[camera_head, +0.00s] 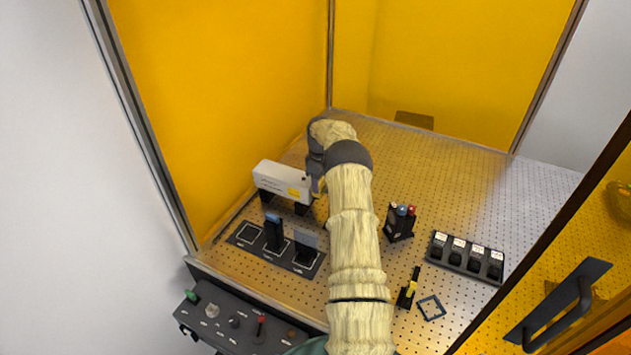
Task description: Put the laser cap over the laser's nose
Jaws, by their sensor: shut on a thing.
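The laser (270,177) is a white box with a yellow label on dark supports at the left of the perforated table. My arm reaches over the table from the front, and my gripper (316,184) is at the laser's right end, its nose. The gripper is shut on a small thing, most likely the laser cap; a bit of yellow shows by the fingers. My gripper and arm hide most of it, and I cannot tell whether it is around the nose or just beside it.
A dark tray (240,240) with upright plates stands in front of the laser. A control panel (235,325) is front left.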

